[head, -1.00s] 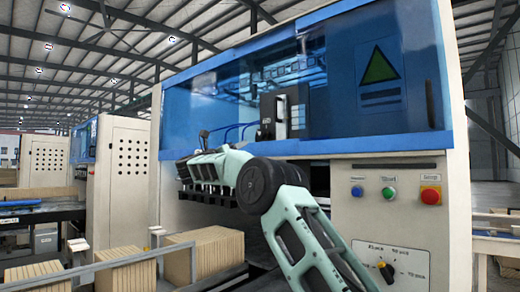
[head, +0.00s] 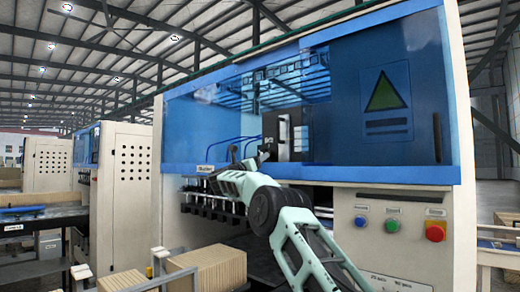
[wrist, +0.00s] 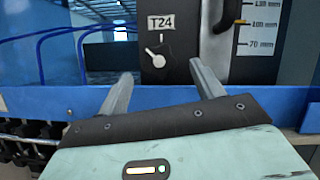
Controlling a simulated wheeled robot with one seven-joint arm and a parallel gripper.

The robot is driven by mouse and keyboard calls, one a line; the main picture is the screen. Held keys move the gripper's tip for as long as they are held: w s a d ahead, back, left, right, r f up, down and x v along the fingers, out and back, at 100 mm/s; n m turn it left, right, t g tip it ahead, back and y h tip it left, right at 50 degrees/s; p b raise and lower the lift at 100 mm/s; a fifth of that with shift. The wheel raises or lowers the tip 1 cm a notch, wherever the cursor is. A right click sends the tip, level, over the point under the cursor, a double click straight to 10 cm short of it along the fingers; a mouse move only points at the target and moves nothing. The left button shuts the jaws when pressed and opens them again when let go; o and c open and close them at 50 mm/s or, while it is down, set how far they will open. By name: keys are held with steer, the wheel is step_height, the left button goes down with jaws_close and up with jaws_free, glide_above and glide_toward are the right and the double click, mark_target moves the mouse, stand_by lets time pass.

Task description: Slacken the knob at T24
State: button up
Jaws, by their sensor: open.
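The T24 label (wrist: 161,22) is on a dark panel in the wrist view. My gripper (wrist: 161,76) is open, with one grey finger on each side below the knob. The knob sits between the finger lines and nothing is held. I cannot tell how far the fingertips are from the panel. In the head view my gripper (head: 248,155) is small, in front of the dark panel (head: 272,128) on the blue machine; the knob is too small to make out there.
A blue ledge (wrist: 60,103) crosses below the panel, and blue hoses (wrist: 45,45) loop at its left. A scale plate (wrist: 258,28) and a dark handle (wrist: 234,18) are at its right. A red button (head: 435,231) and cardboard stacks (head: 208,268) stand lower down.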

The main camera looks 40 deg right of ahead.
steer(key=p+x, duration=0.1)
steer(key=x, duration=0.2)
steer(key=shift+p, duration=0.4)
steer(key=c, duration=1)
steer(key=shift+s+n+t+y+b, duration=0.1)
steer(key=shift+n+t+y+b, duration=0.3)
steer(key=shift+n+b, duration=0.6)
steer(key=shift+s+n+t+y+b, duration=0.1)
steer(key=shift+n+t+b, duration=0.55)
steer(key=shift+n, duration=0.55)
steer(key=shift+r, duration=0.1)
steer(key=o, duration=1)
